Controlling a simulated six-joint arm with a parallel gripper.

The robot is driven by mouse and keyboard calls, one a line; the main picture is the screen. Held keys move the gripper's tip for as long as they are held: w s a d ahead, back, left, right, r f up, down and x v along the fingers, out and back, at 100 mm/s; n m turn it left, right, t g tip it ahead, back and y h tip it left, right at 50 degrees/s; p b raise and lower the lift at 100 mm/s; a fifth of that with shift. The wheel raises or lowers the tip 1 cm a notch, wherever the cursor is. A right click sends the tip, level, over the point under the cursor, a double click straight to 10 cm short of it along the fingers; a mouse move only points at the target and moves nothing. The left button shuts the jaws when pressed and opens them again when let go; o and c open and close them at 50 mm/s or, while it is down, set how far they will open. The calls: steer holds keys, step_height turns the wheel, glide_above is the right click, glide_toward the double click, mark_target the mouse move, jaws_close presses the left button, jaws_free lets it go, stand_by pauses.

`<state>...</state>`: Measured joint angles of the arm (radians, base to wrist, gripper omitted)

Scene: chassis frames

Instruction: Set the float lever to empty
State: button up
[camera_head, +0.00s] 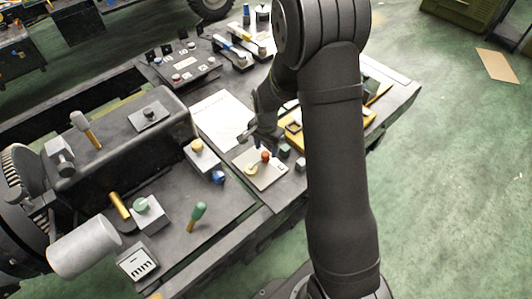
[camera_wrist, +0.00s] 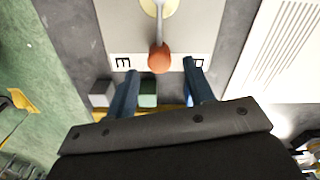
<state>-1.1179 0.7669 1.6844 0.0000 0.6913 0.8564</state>
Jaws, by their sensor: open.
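The float lever has an orange-red knob (camera_wrist: 159,58) on a pale stem, mounted on a light plate (camera_wrist: 200,28). In the wrist view the stem points straight down the picture, with the knob about midway between two dark letter marks. The left mark (camera_wrist: 122,62) looks like an E; the right mark (camera_wrist: 200,62) looks like an F, partly covered by a finger. My gripper (camera_wrist: 160,72) is open, its blue fingers either side of the knob with gaps. In the head view the knob (camera_head: 266,156) sits just below my gripper (camera_head: 260,143); contact cannot be told.
A dark green block (camera_wrist: 148,93) and a grey block (camera_wrist: 101,93) lie near the plate. A white sheet (camera_head: 226,118) lies beyond it. A blue knob (camera_head: 218,177) and a green-handled lever (camera_head: 197,215) stand to the left. A yellow frame (camera_head: 352,117) is on the right.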

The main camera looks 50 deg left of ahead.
mark_target(266, 152)
steer(key=shift+f, duration=1.8)
jaws_close()
